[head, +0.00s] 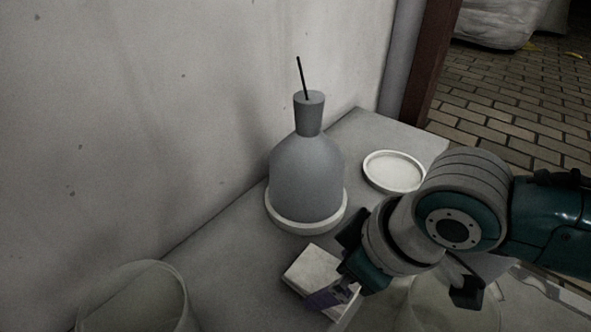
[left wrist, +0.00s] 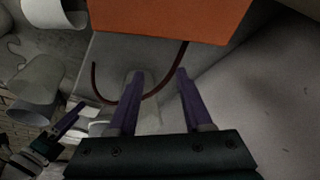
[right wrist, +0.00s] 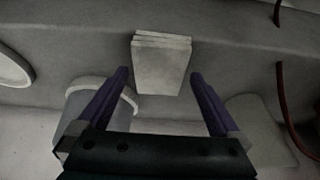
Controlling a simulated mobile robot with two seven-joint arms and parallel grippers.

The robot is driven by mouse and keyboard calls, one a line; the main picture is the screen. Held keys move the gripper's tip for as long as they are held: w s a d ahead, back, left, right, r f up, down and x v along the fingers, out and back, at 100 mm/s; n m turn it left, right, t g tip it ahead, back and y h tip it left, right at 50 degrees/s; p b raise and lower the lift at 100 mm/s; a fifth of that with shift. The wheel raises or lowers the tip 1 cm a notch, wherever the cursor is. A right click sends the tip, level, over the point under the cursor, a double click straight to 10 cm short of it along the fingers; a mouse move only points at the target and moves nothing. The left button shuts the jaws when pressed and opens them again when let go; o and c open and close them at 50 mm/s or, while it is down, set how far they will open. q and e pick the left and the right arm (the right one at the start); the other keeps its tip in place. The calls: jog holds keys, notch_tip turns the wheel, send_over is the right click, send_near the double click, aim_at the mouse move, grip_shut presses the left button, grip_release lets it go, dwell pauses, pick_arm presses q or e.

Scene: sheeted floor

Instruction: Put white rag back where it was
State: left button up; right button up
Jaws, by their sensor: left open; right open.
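The white rag (head: 312,264) is a folded, layered block lying on the grey shelf in front of the grey bottle. It also shows in the right wrist view (right wrist: 162,68), ahead of and between the fingertips. My right gripper (right wrist: 160,74) is open, with nothing clamped. In the head view its purple finger (head: 328,298) overlaps the rag's near edge; I cannot tell whether it touches. My left gripper (left wrist: 158,74) shows only in the left wrist view. It is open and empty, below an orange block.
The grey bottle (head: 307,170) with a thin black stick stands on a white dish (head: 281,222). An empty white dish (head: 394,172) is to its right. A pale container (head: 135,297) is at lower left. The wall borders the shelf. A dark red cable (left wrist: 164,88) passes near my left fingers.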

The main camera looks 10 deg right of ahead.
jog(key=s+a+r+m+p, duration=0.1)
jog(key=s+r+p, duration=0.25)
jog(key=r, duration=0.35)
jog(key=s+a+r+p, duration=0.1)
jog(key=s+r+p, duration=0.25)
jog(key=r, duration=0.25)
jog(key=s+d+r+m+h, duration=0.2)
jog(key=s+d+r+m, duration=0.2)
jog(key=s+d, duration=0.4)
jog(key=shift+d+r+m+h, duration=0.15)
jog(key=shift+d+m+h, duration=0.15)
jog(key=shift+d, duration=0.3)
jog(key=shift+s, duration=0.1)
